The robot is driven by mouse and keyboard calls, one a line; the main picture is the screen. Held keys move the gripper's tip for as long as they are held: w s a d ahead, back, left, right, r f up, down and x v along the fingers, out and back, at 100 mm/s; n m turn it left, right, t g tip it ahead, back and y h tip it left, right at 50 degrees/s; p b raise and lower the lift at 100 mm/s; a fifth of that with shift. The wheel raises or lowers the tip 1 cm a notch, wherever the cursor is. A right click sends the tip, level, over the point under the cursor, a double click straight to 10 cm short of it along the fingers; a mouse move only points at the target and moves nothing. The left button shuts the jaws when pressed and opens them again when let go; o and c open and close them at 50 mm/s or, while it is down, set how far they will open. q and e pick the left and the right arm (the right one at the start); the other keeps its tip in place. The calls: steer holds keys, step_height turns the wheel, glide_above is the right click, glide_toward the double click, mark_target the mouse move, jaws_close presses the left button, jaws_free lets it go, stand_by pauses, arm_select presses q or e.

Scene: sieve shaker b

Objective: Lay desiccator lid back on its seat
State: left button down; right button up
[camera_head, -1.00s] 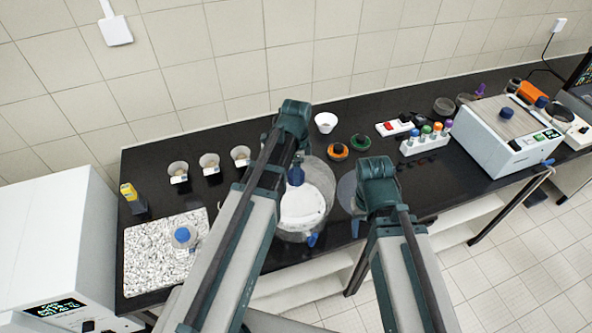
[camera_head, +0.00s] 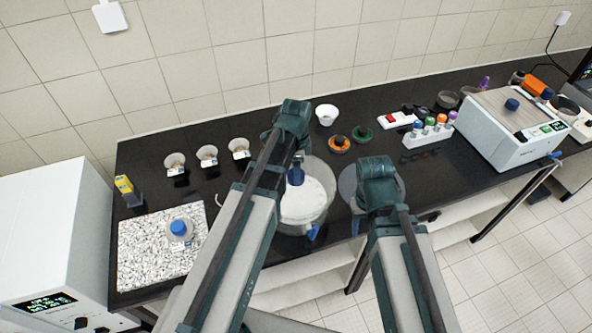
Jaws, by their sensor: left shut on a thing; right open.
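The desiccator (camera_head: 305,218) is a clear round glass vessel with a white plate inside, standing near the front edge of the black bench. A blue stopcock (camera_head: 313,233) is at its front. A blue knob (camera_head: 296,177), apparently the lid's, shows above the vessel under my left gripper (camera_head: 297,160), which is shut on it. The clear lid is hard to separate from the vessel, so I cannot tell whether it touches the rim. My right gripper (camera_head: 377,190) is open; its fingers are mostly hidden under its wrist, over a grey translucent disc (camera_head: 350,190) right of the desiccator.
Several small cups (camera_head: 207,155) stand behind left. A blue-capped bottle (camera_head: 179,229) stands on a speckled slab (camera_head: 140,262). An orange ring (camera_head: 339,145) and white cup (camera_head: 326,114) lie behind the desiccator. A tube rack (camera_head: 428,136) and a white box-shaped machine (camera_head: 500,145) stand right.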

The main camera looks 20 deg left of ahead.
arm_select(q)
steer(key=shift+f+b, duration=0.6)
steer(key=shift+b, duration=0.05)
stand_by(1.0)
jaws_free()
stand_by(0.4)
step_height(320, 180, up, 7)
steer(key=p, duration=0.7)
steer(key=shift+r, duration=0.1)
stand_by(0.4)
